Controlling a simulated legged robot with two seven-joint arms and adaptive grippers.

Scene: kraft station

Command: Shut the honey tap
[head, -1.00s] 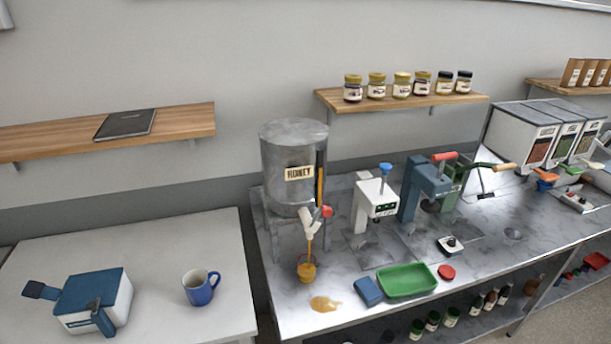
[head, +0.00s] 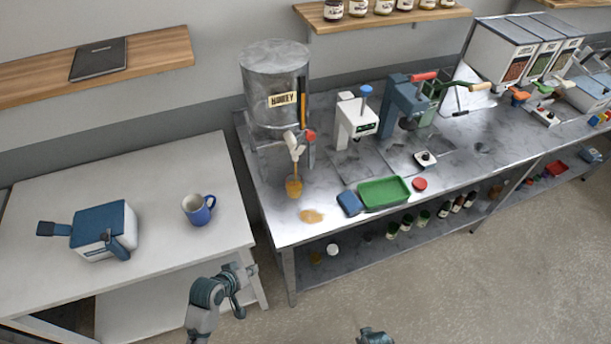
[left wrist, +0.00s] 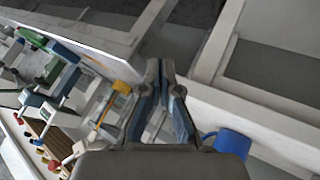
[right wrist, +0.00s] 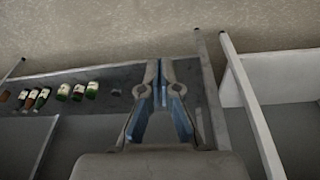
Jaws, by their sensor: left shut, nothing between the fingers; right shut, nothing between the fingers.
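The grey honey tank (head: 262,75) stands at the left end of the metal counter. Its white tap (head: 294,149) has a red end (head: 310,136) and lets an amber stream run down into a small honey jar (head: 293,187). A honey puddle (head: 312,216) lies on the counter in front. The jar also shows in the left wrist view (left wrist: 121,87). My left gripper (head: 245,280) is shut and empty, low in front of the gap between the tables, well away from the tap. My right gripper (right wrist: 160,70) is shut and empty; only a bit of it shows at the head view's bottom edge.
A blue box (head: 349,203), green tray (head: 384,193) and red lid (head: 420,184) lie right of the puddle. A white press (head: 355,122) stands right of the tank. The white table (head: 160,165) at left holds a blue mug (head: 198,209) and a blue-white device (head: 103,230).

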